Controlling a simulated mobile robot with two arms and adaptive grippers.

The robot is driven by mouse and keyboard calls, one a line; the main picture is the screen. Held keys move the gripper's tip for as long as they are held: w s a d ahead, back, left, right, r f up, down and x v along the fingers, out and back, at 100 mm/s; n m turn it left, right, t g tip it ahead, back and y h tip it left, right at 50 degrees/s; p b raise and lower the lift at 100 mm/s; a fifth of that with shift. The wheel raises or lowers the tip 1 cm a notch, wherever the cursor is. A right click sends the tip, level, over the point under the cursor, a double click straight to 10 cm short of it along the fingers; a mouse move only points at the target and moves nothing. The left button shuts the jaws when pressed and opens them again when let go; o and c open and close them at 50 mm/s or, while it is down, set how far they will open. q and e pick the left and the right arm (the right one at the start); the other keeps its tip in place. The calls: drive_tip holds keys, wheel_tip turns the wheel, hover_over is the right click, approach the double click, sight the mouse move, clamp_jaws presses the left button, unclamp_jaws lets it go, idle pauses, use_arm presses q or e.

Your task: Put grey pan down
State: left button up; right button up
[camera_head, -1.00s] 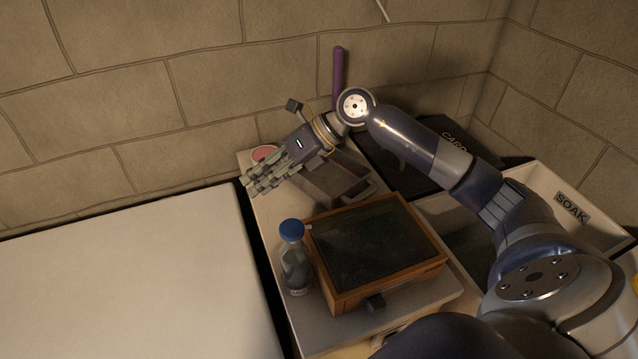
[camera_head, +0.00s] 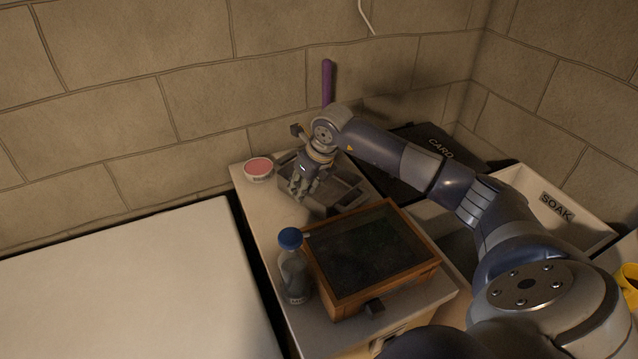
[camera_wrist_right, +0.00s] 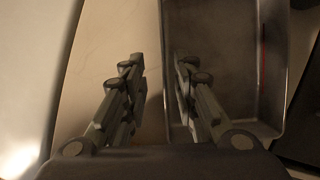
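The grey pan (camera_head: 347,193) is a rectangular, open metal pan at the back of the counter, behind the wooden framed box. It looks empty, and it fills the right side of the right wrist view (camera_wrist_right: 225,60). My right gripper (camera_head: 302,192) points down at the pan's left side and hides part of it. In the right wrist view its fingers (camera_wrist_right: 158,68) are apart, one to each side of the pan's left wall as seen from above. I cannot tell whether they touch it. My left gripper is not in view.
A wooden framed box (camera_head: 368,245) with a dark top and a blue-capped bottle (camera_head: 294,268) stand in front. A pink-topped tub (camera_head: 258,169) is at the back left. A black CARD tray (camera_head: 420,150) and a white SOAK tray (camera_head: 575,232) lie to the right. A purple stick (camera_head: 327,82) stands behind.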

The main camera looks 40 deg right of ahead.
sight(301, 204)
drive_tip(key=shift+p+x, duration=0.7)
drive_tip(key=shift+x, duration=1.55)
drive_tip(key=shift+w+d, duration=0.1)
drive_tip(key=shift+d, duration=0.05)
clamp_jaws()
drive_tip(key=shift+r, duration=0.15)
drive_tip(key=shift+r, duration=0.1)
